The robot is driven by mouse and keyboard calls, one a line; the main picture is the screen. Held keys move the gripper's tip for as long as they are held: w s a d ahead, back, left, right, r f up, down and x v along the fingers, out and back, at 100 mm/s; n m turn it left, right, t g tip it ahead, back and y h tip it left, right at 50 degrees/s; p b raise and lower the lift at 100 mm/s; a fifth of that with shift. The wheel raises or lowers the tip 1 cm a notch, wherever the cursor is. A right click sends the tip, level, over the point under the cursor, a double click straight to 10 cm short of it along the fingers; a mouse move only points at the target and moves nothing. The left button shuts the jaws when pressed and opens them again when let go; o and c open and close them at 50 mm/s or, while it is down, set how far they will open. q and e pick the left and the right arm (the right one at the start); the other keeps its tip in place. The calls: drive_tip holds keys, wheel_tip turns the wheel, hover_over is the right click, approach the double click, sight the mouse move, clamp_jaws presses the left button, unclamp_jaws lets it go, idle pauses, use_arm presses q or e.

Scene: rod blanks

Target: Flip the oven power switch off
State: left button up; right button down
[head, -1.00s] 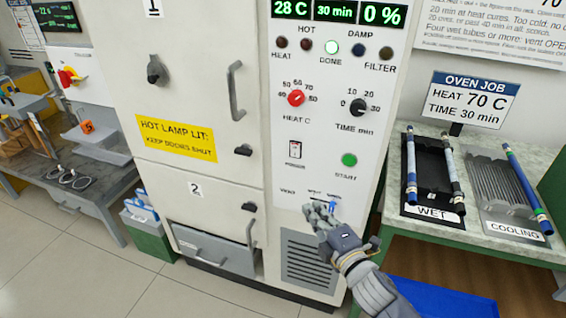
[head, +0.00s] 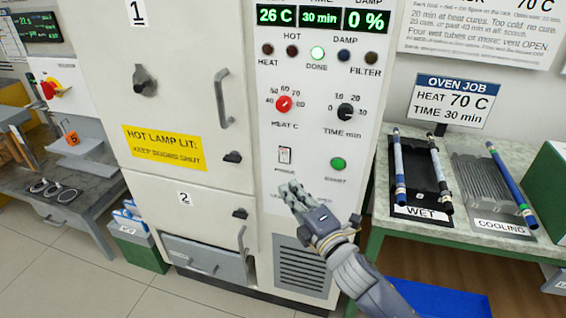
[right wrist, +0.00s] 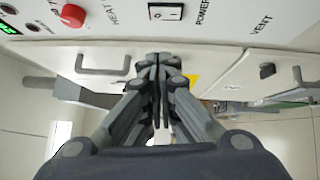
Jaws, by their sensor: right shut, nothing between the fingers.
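The oven power switch (head: 285,155) is a small black and white rocker in a frame on the oven's front panel, below the red heat knob (head: 284,104). It also shows in the right wrist view (right wrist: 166,12), at the top centre, labelled POWER. My right gripper (head: 289,189) is shut and empty, just below the switch in the head view and apart from it as far as I can tell. In the right wrist view its closed fingers (right wrist: 158,62) point toward the switch. My left gripper is not in view.
The green start button (head: 338,164) and time knob (head: 345,112) sit right of the switch. The oven display (head: 320,18) reads 26 C, 30 min, 0 %. The DONE lamp (head: 318,53) is lit. A bench with wet (head: 421,212) and cooling (head: 502,228) racks stands right.

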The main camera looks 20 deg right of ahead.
sight(284, 162)
drive_tip(key=shift+w+d+r+p, duration=0.15)
drive_tip(key=shift+w+p, duration=0.15)
drive_tip(key=shift+w, duration=1.35)
drive_tip(key=shift+w+d+r+p, duration=0.15)
drive_tip(key=shift+w+r+p, duration=0.1)
drive_tip(key=shift+w, duration=1.4)
drive_tip(key=shift+w+d+r+p, duration=0.15)
drive_tip(key=shift+w+p, duration=0.15)
drive_tip(key=shift+w, duration=1.35)
drive_tip(key=shift+w+d+r+p, duration=0.15)
drive_tip(key=shift+r+p, duration=0.25)
drive_tip(key=shift+p, duration=0.7)
drive_tip(key=shift+w+m+g+p, duration=0.1)
drive_tip(key=shift+m+g+p, duration=0.2)
drive_tip(key=shift+f, duration=0.25)
